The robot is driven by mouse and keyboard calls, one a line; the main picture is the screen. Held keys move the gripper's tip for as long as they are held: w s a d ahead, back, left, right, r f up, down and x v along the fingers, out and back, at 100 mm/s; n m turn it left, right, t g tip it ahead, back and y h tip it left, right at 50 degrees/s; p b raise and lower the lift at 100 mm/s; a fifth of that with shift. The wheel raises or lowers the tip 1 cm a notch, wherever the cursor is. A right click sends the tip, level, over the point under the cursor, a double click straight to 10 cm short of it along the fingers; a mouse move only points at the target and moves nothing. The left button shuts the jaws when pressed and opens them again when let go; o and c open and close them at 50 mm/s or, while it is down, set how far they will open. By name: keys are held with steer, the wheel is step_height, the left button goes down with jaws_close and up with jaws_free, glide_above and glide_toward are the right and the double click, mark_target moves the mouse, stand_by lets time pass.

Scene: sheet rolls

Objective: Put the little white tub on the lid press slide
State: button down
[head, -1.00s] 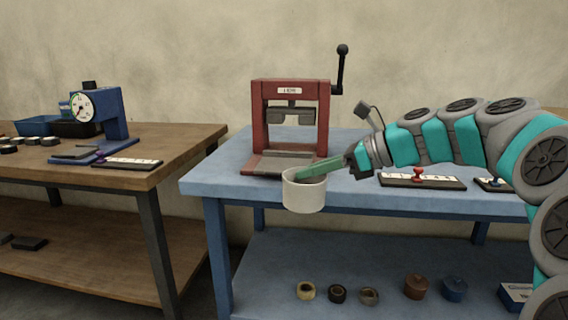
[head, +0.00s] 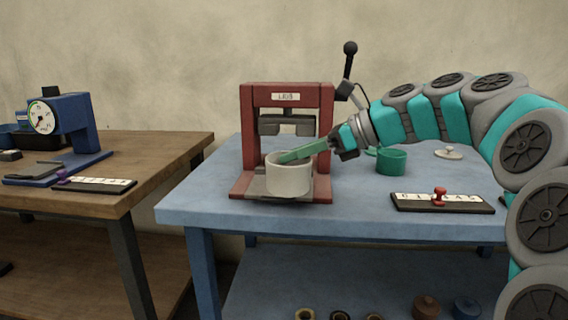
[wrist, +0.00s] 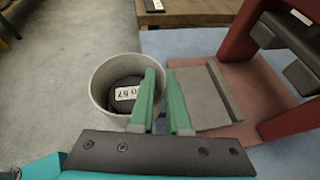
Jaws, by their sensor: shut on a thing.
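The little white tub (head: 289,180) is upright in my gripper (head: 288,156), in front of the red lid press (head: 287,96). In the wrist view the tub (wrist: 98,88) is left of the grey slide plate (wrist: 203,97) and apart from it, seemingly out over the floor. A dark round piece with a white label (wrist: 125,93) lies inside the tub. The green fingers of my gripper (wrist: 162,80) are shut on the tub's near-right wall. In the head view the tub hides part of the slide (head: 260,188).
The blue table (head: 350,215) bears a green cup (head: 391,161), a pale knobbed lid (head: 449,153) and a label board with a red knob (head: 441,201) on the right. A wooden bench (head: 150,160) with a blue dial scale (head: 62,122) stands to the left.

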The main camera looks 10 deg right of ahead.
steer(key=w, duration=0.4)
steer(key=w+f, duration=0.1)
steer(key=w, duration=0.3)
steer(key=w+d, duration=0.1)
steer(key=w, duration=0.4)
steer(key=shift+d+f, duration=0.1)
steer(key=shift+f, duration=0.05)
steer(key=shift+w+f, duration=0.1)
steer(key=shift+f, duration=1.7)
steer(key=c, duration=0.9)
jaws_free()
steer(key=shift+o, duration=0.2)
steer(key=v, duration=1.2)
steer(key=shift+p, duration=0.45)
